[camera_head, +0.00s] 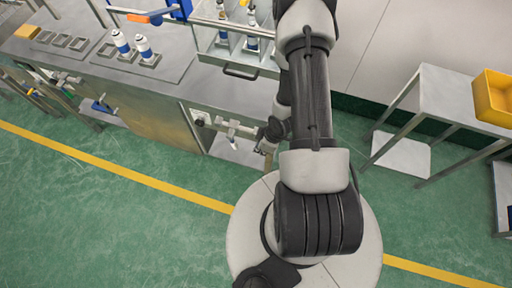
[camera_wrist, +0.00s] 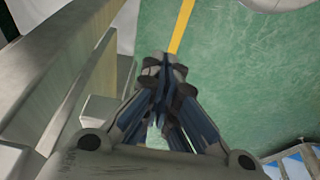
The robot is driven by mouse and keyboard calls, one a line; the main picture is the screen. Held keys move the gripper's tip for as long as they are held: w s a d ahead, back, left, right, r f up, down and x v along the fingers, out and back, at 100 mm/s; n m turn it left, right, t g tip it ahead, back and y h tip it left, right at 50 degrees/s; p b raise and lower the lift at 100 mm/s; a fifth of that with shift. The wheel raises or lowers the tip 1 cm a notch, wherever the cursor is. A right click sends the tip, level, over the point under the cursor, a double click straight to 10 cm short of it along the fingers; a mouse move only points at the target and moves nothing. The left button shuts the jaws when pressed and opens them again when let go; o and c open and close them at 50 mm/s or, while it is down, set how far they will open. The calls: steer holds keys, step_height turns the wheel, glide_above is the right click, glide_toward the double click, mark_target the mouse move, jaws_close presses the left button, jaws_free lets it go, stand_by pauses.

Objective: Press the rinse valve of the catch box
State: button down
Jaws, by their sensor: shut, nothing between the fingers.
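My gripper (camera_wrist: 165,70) is shut and empty in the wrist view, pointing down over the green floor beside the bench's side. In the head view my gripper (camera_head: 267,140) is small and partly hidden by my arm, low in front of the bench. Just left of it, a pale pipe fitting (camera_head: 233,131) sticks out under the bench top; it may be the rinse valve. A gap shows between gripper and fitting, but contact is hard to judge. I cannot clearly make out the catch box; the shelf area (camera_head: 236,150) below the fitting may belong to it.
The metal bench (camera_head: 150,97) carries blue-and-white cans (camera_head: 145,50) and a clear-walled station (camera_head: 228,52) with a dark handle. A grey side table (camera_head: 452,98) with a yellow bin (camera_head: 492,97) stands right. Green floor with a yellow line (camera_head: 120,172) is open in front.

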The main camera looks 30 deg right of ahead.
steer(key=s+d+r, duration=0.1)
steer(key=s+d, duration=0.3)
steer(key=s, duration=0.1)
steer(key=shift+s+r+p, duration=0.15)
steer(key=shift+r+p, duration=0.05)
steer(key=shift+p, duration=0.25)
steer(key=shift+d, duration=0.1)
